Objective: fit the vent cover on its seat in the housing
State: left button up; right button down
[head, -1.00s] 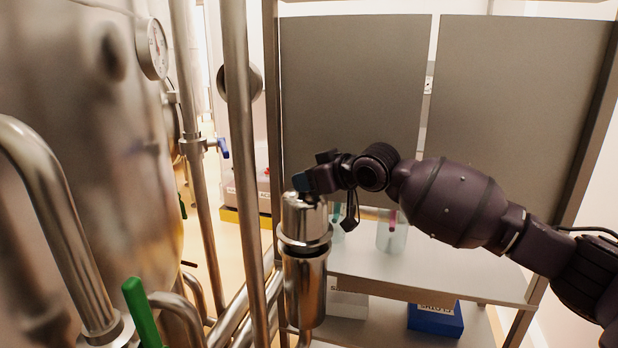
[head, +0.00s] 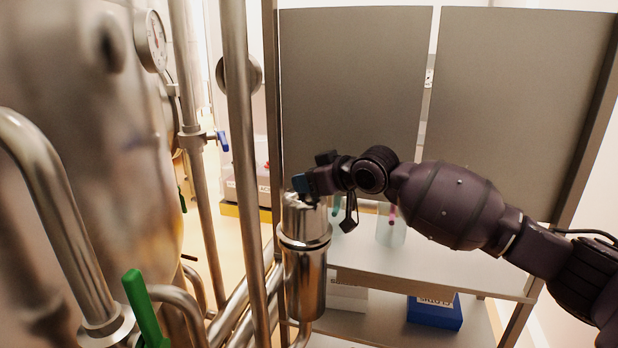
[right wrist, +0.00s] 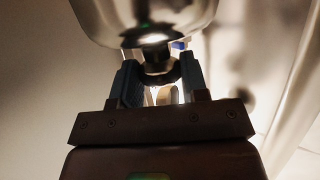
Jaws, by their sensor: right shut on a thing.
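The vent cover (head: 304,218) is a shiny silver cap at the top of the metal housing (head: 305,285), above its collar ring. It looks upright and in line with the housing; I cannot tell whether it is fully down on its seat. My right gripper (head: 301,187) is at the top of the cover, coming in from the right. In the right wrist view, its blue fingers (right wrist: 158,85) are shut on a dark knob-like part joined to the shiny rounded cover (right wrist: 145,18). The fingers hide part of the cover's top. My left gripper is not in view.
A vertical pipe (head: 243,170) stands just left of the housing, with a large steel vessel (head: 90,190) farther left. A green-handled lever (head: 144,308) is at the lower left. A shelf (head: 430,268) with beakers (head: 391,230) lies behind, with a blue box (head: 435,312) below.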

dwell(0.4)
jog(key=shift+f, duration=0.4)
jog(key=c, duration=0.5)
grip_release()
jog(key=shift+f, duration=0.1)
jog(key=shift+c, duration=0.2)
